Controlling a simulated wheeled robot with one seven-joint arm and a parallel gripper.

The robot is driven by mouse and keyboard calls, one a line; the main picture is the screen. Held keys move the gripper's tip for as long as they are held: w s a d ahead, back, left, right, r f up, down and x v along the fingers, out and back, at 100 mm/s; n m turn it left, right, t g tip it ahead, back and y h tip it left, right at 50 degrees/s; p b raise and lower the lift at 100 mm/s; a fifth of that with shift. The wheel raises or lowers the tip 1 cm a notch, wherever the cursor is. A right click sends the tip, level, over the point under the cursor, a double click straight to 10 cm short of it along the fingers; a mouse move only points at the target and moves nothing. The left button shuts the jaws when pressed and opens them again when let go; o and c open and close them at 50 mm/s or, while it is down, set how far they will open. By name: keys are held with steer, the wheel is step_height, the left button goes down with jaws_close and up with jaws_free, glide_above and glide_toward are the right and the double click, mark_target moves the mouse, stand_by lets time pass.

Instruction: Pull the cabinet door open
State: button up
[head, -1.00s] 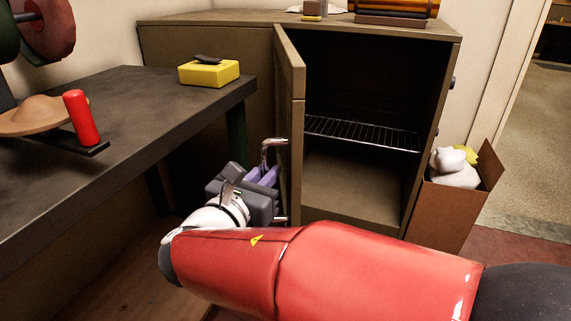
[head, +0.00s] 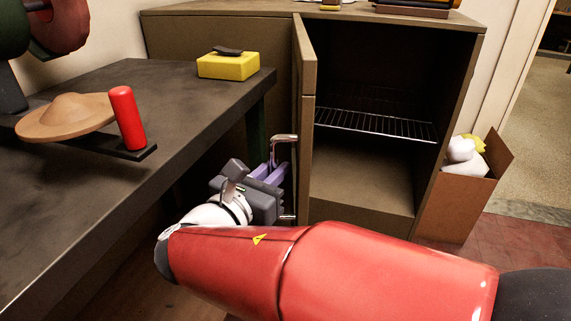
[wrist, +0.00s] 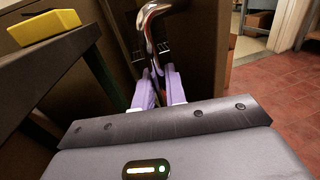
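The brown cabinet (head: 465,110) stands at the back with its dark interior and a wire shelf (head: 375,124) showing. Its door (head: 306,130) stands wide open, seen nearly edge-on at the left of the opening, and shows as a brown panel (wrist: 200,55) in the wrist view. A chrome bar handle (head: 284,138) is on the door's left side; its bent upper end (wrist: 152,18) shows in the wrist view. My gripper (head: 274,172) is at the handle, its purple fingers (wrist: 160,83) closed on either side of the bar. The exact finger contact is partly hidden.
A dark workbench (head: 90,215) at left lies close to my gripper and holds a yellow box (head: 228,65) and a red cylinder (head: 127,117). A brown open bin (head: 450,208) with white contents stands right of the cabinet. Reddish floor lies farther right.

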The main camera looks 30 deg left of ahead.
steer(key=o, duration=0.3)
steer(key=shift+w, duration=0.1)
steer(key=shift+o, duration=0.2)
steer(key=s, duration=0.7)
steer(key=shift+s+a, duration=0.15)
steer(key=shift+s, duration=0.25)
